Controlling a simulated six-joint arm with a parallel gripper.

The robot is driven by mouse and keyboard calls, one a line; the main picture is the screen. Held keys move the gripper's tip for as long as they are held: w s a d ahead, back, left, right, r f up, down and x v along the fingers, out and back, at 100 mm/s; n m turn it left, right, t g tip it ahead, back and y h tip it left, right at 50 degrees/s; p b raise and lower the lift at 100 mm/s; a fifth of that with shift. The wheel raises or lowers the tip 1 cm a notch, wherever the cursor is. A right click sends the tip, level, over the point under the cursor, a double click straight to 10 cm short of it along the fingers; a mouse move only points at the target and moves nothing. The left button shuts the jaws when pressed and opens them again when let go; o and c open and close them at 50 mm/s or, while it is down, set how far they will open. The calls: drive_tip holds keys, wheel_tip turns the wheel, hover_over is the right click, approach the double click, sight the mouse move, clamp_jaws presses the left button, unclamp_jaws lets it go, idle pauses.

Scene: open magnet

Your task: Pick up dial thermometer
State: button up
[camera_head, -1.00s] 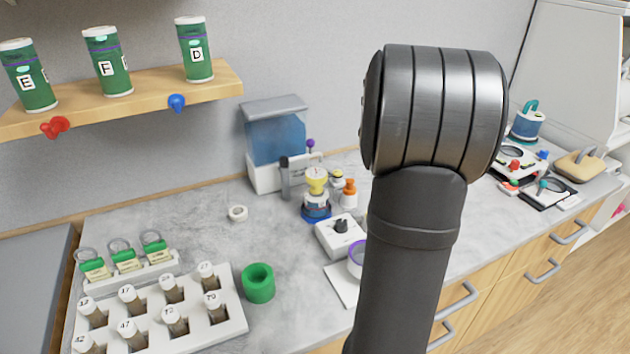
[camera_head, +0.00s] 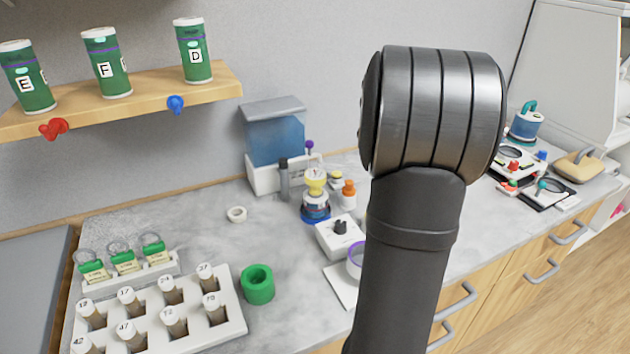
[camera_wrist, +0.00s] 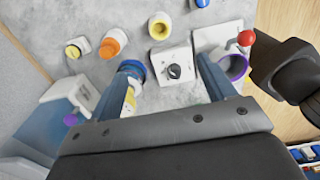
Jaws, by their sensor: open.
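I cannot pick out the dial thermometer with certainty in either view. My gripper (camera_wrist: 168,62) is open in the wrist view, with its two blue fingers apart and nothing visible held between them. Between and beyond the fingertips is a white box with a black knob (camera_wrist: 174,70), which also shows on the counter in the head view (camera_head: 340,234). In the head view my arm hides part of the counter, and the gripper is out of sight.
An orange-capped bottle (camera_head: 348,194) and a yellow-topped item on a blue base (camera_head: 316,204) stand near the box. A purple-rimmed cup (camera_wrist: 234,66) is beside the right finger. A green ring (camera_head: 257,284) and a vial rack (camera_head: 236,318) are at left. Bare counter lies between.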

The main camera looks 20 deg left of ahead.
drive_tip(key=n+t+h, duration=0.4)
drive_tip(key=n+t, duration=0.1)
drive_tip(key=t, duration=0.8)
approach(311, 182)
drive_tip(key=x, duration=0.9)
drive_tip(key=shift+a+r+x, duration=0.1)
drive_tip(key=shift+r+x, duration=0.05)
drive_tip(key=shift+x, duration=1.25)
drive_tip(key=shift+a+r+x, duration=0.1)
drive_tip(key=shift+r+x, duration=0.05)
drive_tip(key=shift+x, duration=1.2)
drive_tip(key=shift+w, duration=0.15)
drive_tip(key=c, duration=1.2)
drive_tip(key=shift+c, duration=0.2)
